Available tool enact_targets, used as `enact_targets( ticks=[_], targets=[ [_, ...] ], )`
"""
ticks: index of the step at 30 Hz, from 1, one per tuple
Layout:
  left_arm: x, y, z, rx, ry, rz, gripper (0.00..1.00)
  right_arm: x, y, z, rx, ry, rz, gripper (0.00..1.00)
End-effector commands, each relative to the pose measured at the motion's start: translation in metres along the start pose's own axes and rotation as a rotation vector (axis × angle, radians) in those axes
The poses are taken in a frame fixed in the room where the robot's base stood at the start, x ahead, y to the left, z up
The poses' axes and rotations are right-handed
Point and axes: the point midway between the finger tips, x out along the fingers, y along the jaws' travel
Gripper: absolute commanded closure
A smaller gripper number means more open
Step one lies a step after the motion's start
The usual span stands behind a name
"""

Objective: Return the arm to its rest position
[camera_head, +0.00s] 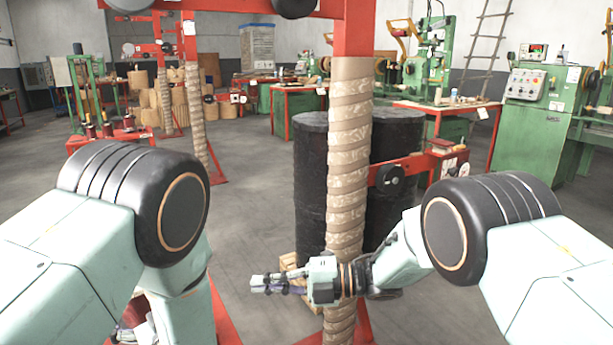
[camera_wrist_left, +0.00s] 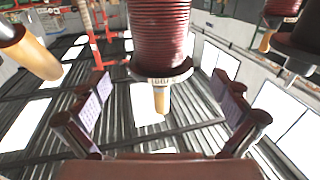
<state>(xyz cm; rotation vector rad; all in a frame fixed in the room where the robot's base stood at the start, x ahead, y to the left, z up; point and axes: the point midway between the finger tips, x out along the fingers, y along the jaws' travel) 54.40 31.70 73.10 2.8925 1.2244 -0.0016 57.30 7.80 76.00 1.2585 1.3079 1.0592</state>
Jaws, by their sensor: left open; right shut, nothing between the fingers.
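My right gripper (camera_head: 262,284) is in front of the paper-wrapped post in the head view. It points left, its fingers are together and it holds nothing. My left arm comes in from the left and bends down, and its gripper is mostly hidden behind the arm there. In the left wrist view my left gripper (camera_wrist_left: 162,84) is open, with purple pads on its two fingers. A dark red wound coil (camera_wrist_left: 160,35) with a black flange and a wooden peg shows between and beyond the fingers. I see no clear contact with it.
The wrapped post (camera_head: 348,170) stands close to my right gripper, with black cylinders (camera_head: 312,180) behind it. A red stand (camera_head: 110,140) with small coils is behind my left arm. Green machines (camera_head: 540,95) stand at the right. Grey floor (camera_head: 245,190) is open in the middle.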

Motion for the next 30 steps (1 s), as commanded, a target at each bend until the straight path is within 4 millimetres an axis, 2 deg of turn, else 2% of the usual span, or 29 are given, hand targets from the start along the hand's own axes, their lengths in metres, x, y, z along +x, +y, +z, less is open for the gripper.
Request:
enact_targets(
  ticks=[11,15,21,30],
  targets=[
    [0.062,-0.002,0.0,-0.002,0.002,-0.005,0.0,0.0,0.0,0.0,0.0,0.0,0.0,1.0],
    [0.059,0.0,0.0,0.002,0.002,0.0,0.0,0.028,-0.007,-0.002,0.0,0.005,-0.001,1.0],
    [0.058,0.0,0.0,0.001,0.002,0.0,0.0,0.055,-0.012,-0.003,0.0,0.002,0.0,1.0],
    [0.058,0.0,0.0,0.0,0.002,0.0,0.0,0.072,-0.015,-0.003,0.0,0.0,0.0,1.0]
  ],
)
